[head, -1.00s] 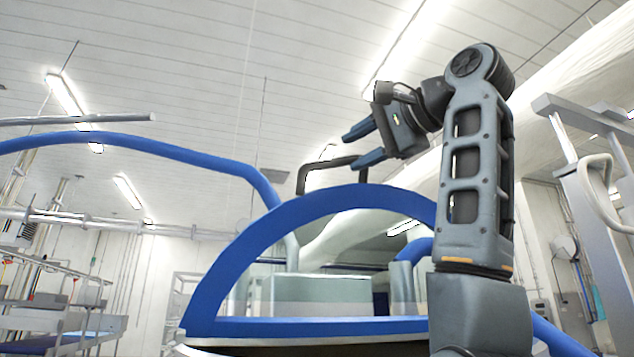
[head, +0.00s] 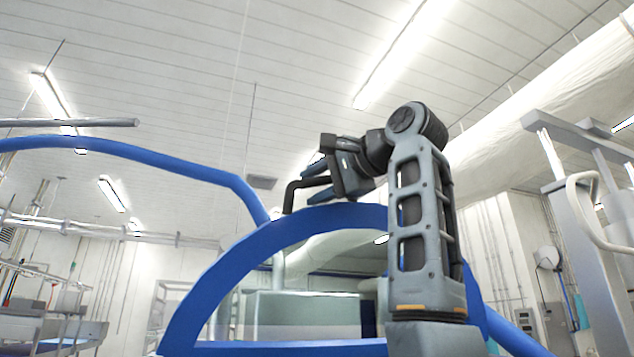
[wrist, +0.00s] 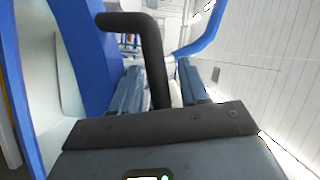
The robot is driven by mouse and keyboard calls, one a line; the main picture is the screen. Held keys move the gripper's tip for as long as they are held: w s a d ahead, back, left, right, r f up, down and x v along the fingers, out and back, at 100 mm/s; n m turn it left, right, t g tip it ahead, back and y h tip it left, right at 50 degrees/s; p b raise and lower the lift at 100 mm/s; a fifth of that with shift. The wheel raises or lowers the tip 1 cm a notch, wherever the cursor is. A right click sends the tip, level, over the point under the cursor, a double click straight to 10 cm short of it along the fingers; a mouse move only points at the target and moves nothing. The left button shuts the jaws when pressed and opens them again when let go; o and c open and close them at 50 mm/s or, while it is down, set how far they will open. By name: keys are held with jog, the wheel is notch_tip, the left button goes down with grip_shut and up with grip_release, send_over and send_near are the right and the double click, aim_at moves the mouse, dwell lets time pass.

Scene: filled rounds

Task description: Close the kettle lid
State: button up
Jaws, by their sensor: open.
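The kettle lid is a large blue-rimmed half-round panel (head: 250,252) standing raised in the head view. A bent black handle (head: 289,196) rises from its top edge. The lid's blue rim also shows at left in the wrist view (wrist: 84,45). My gripper (head: 310,181) is open beside the lid's top, its fingers pointing left at the handle. In the wrist view the black handle (wrist: 155,65) runs between the two blue-grey fingers, with gaps visible on both sides. The lower right of the lid is hidden behind my arm.
A blue curved rail (head: 130,150) runs along the left, with a grey bar (head: 70,123) above it. A grey frame with a pale loop handle (head: 590,215) stands at right. Racks (head: 50,310) stand at lower left. The space above the lid is clear up to the ceiling.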

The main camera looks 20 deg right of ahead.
grip_shut()
jog(key=shift+s+f, duration=0.1)
dwell(0.5)
